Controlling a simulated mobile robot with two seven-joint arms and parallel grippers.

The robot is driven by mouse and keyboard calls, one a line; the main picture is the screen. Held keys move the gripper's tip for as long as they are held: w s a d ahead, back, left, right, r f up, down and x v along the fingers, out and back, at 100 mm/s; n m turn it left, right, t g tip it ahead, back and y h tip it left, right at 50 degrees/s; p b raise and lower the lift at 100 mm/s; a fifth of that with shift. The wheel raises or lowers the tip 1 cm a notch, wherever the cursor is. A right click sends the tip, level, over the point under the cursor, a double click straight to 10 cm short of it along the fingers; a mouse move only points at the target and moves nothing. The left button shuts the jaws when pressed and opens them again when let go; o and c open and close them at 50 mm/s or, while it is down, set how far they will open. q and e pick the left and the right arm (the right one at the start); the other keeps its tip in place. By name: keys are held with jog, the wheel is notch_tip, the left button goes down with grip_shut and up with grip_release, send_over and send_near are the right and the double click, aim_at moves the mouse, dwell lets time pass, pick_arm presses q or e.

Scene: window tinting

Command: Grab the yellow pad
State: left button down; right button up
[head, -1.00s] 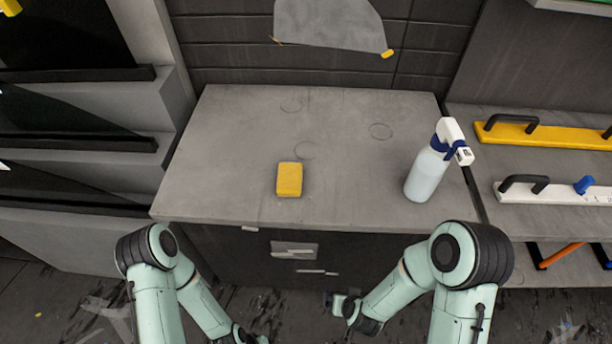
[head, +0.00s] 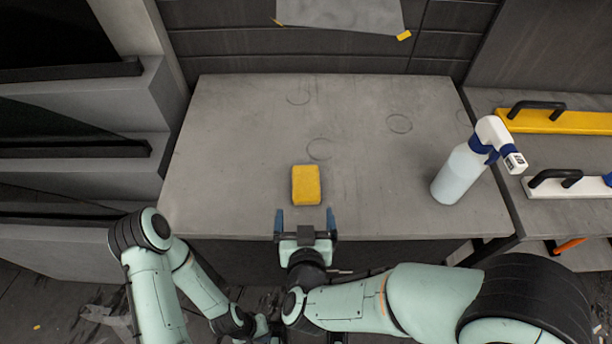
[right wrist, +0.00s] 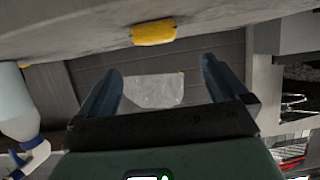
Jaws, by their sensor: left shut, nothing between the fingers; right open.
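The yellow pad (head: 306,185) lies flat on the grey worktop near its front edge. It also shows in the right wrist view (right wrist: 154,32), at the top and above the fingertips. My right gripper (head: 305,212) is open and empty at the worktop's front edge. Its blue fingers point at the pad, one to each side of its width, with a small gap short of it. In the right wrist view the two fingers (right wrist: 162,66) are spread wide. My left gripper (head: 268,326) is low at the bottom of the head view, shut and away from the pad, partly hidden.
A white spray bottle (head: 463,170) with a blue collar stands on the worktop (head: 235,130) to the right. Yellow (head: 560,122) and white (head: 570,187) handled tools lie on the right shelf. The worktop around the pad is clear.

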aim_at(306, 190)
jog(key=p+x, duration=0.2)
jog(key=p, duration=0.1)
jog(key=shift+w+r, duration=0.1)
jog(key=shift+w, duration=0.2)
jog(key=shift+f+x, duration=0.25)
jog(key=shift+x, duration=0.95)
jog(key=shift+w+f, duration=0.2)
jog(key=shift+w, duration=0.05)
jog(key=x, duration=0.5)
jog(key=shift+d, duration=0.3)
pick_arm(q)
jog(key=r, duration=0.1)
jog(key=w+r, duration=0.1)
jog(key=r, duration=0.1)
jog(key=w+r, duration=0.1)
jog(key=shift+r, duration=0.35)
pick_arm(e)
jog(key=c, duration=1)
